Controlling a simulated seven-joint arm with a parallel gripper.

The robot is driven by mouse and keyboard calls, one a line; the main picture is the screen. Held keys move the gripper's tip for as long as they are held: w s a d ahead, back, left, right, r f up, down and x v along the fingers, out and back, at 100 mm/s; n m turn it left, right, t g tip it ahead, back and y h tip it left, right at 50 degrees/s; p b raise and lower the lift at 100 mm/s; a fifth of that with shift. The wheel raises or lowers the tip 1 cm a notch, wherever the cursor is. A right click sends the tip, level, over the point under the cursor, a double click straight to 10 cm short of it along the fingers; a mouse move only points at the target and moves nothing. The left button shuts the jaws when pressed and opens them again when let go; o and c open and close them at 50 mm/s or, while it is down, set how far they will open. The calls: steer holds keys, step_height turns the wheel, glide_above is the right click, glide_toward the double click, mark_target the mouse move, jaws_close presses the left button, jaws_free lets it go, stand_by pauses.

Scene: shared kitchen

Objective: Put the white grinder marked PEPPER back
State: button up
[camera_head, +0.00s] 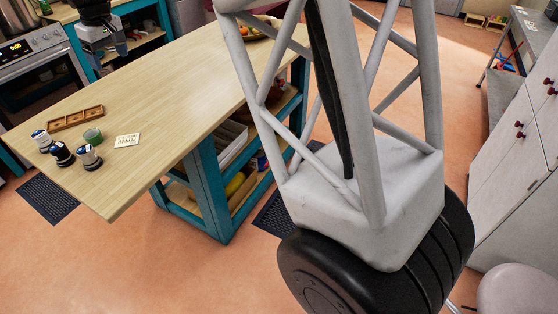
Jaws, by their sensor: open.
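Several small items stand near the left end of the wooden table (190,90). A white grinder with a dark blue top (41,140) stands at the left. A dark grinder (62,154) stands beside it, and another whitish grinder with a dark top (89,158) is to the right. Their markings are too small to read, so I cannot tell which says PEPPER. A brown wooden rack with compartments (76,118) lies behind them and looks empty. My gripper (108,52) is open and empty, at the upper left, above and apart from the grinders.
A green cup (93,137) stands between the rack and the right grinder. A white card with lettering (127,140) lies to its right. An oven (35,50) is at the upper left. The table's middle is clear. White cabinets (510,150) line the right side.

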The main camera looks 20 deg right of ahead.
steer(key=s+d+r+m, duration=0.2)
steer(key=s+d, duration=0.8)
steer(key=d, duration=0.3)
steer(key=s+d+r+m, duration=0.2)
steer(key=s+d, duration=0.8)
steer(key=d, duration=0.3)
steer(key=s+d+f+m, duration=0.1)
steer(key=s+d+f, duration=0.2)
steer(key=s, duration=0.6)
steer(key=s+d+f+m+h, duration=0.1)
steer(key=s+d+f+m, duration=0.1)
steer(key=s+d+f, duration=0.2)
steer(key=s+d+f+m+t, duration=0.1)
steer(key=s+d+f+m, duration=0.1)
steer(key=s+d, duration=0.6)
steer(key=s+f, duration=0.1)
steer(key=s, duration=0.4)
steer(key=shift+s+f, duration=0.25)
steer(key=shift+s, duration=0.05)
